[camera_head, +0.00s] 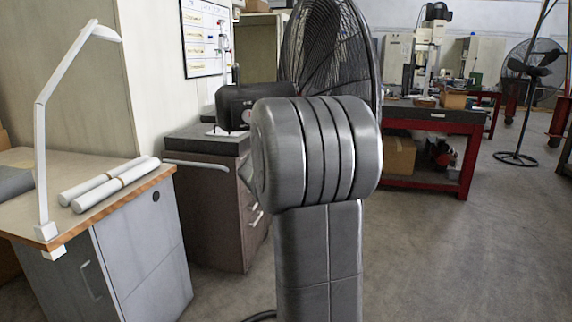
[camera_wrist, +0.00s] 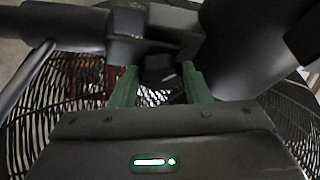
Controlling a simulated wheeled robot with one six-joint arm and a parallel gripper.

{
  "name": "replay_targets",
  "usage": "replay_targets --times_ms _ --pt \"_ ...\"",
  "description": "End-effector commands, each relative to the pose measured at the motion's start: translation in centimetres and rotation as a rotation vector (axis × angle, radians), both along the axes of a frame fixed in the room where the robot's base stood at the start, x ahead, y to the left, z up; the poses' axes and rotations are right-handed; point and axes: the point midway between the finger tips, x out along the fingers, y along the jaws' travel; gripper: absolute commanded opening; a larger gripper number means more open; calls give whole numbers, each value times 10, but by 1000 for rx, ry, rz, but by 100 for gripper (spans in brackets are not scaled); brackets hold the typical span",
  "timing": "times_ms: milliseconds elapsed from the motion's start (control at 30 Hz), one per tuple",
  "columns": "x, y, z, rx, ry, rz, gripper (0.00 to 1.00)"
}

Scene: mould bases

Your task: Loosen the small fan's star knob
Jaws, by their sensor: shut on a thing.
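The near fan (camera_head: 333,45), with a round black wire guard, stands behind my arm in the head view. My arm hides its lower part and its knob. In the wrist view, the fan's wire guard (camera_wrist: 45,92) spreads on both sides, with its dark bracket (camera_wrist: 150,22) across the top. My gripper (camera_wrist: 160,84) has its two green fingers on either side of a dark part at the bracket, the star knob (camera_wrist: 157,75), and is shut on it. The knob's lobes are too dark to make out. The gripper is hidden in the head view.
A desk (camera_head: 115,185) with a white lamp (camera_head: 42,130) and white rolls (camera_head: 115,183) stands at left. A dark cabinet (camera_head: 215,205) is beside my arm. A red-framed workbench (camera_head: 435,122) and another fan (camera_head: 530,65) stand farther right. The floor at right is clear.

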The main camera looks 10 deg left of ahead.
Motion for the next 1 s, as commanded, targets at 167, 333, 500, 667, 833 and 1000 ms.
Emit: replay_targets --times_ms 167,333,500,667,833,1000 --pt "0 -1 -12 -144 -84 0 20" --pt "0 -1 -13 -282 -162 0 20" --pt "1 -2 -13 -404 -233 -1 20" --pt "1 -3 -12 -498 -286 0 20" --pt "2 -3 -11 -571 -327 1 20" --pt "2 -3 -9 -615 -350 1 20"
